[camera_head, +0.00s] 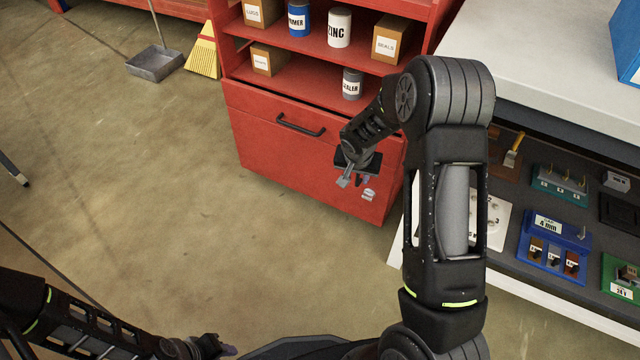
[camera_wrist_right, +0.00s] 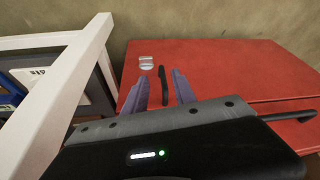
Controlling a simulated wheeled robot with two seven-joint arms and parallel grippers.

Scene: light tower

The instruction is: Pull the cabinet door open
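The red cabinet door (camera_head: 275,165) is the lower front panel of the red cabinet and looks closed. Its short black handle (camera_wrist_right: 163,85) shows in the right wrist view, with a silver latch or lock (camera_wrist_right: 146,62) near it; the lock also shows in the head view (camera_head: 368,194). My right gripper (camera_wrist_right: 162,88) is open, its two fingers on either side of the handle. I cannot tell if they touch it. It also shows in the head view (camera_head: 353,182), in front of the door. My left gripper (camera_head: 222,347) is low at the bottom edge, away from the cabinet; its fingers are unclear.
A drawer with a long black handle (camera_head: 300,126) sits above the door. Shelves above hold cans and boxes (camera_head: 390,38). A workbench (camera_head: 560,80) with trays stands at the right, close to my right arm.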

